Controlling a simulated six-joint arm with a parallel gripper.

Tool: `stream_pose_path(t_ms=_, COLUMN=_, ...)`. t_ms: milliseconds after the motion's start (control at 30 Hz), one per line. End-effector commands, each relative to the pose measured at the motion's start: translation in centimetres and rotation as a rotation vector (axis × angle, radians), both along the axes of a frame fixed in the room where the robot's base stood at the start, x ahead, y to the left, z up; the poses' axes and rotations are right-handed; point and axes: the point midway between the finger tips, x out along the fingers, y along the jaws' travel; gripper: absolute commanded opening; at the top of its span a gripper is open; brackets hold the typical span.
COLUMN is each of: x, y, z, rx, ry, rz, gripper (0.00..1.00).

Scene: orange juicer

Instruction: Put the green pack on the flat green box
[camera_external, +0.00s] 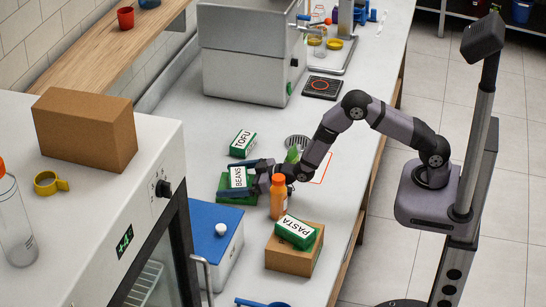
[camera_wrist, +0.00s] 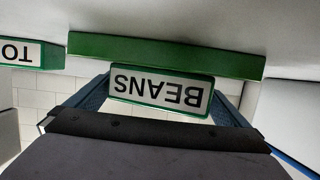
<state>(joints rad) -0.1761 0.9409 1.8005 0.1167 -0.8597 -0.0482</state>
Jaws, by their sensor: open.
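A green pack with a white BEANS label (camera_external: 238,178) sits on top of the flat green box (camera_external: 222,186), which lies on the counter. In the wrist view the BEANS pack (camera_wrist: 160,93) appears upside down against the edge of the flat green box (camera_wrist: 165,52). My gripper (camera_external: 246,172) is open around the BEANS pack, with one finger on either side of it; it also shows in the wrist view (camera_wrist: 160,104). I cannot tell whether the fingers touch the pack. The arm partly hides the pack and box in the external view.
A TOFU pack (camera_external: 242,143) lies just behind. An orange bottle (camera_external: 278,197) stands close beside my gripper. A PASTA pack (camera_external: 296,231) rests on a cardboard box (camera_external: 291,259). A blue-lidded white container (camera_external: 214,239) is in front.

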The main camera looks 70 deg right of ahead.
Motion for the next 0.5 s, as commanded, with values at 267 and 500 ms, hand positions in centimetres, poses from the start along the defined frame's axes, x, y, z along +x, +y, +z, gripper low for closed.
stream_pose_path(t_ms=267, x=-1.5, y=-0.1, z=3.5, rx=0.003, ry=-0.015, rz=0.001, gripper=1.00)
stream_pose_path(t_ms=500, x=-1.4, y=-0.1, z=6.7, rx=0.002, ry=-0.014, rz=0.000, gripper=1.00)
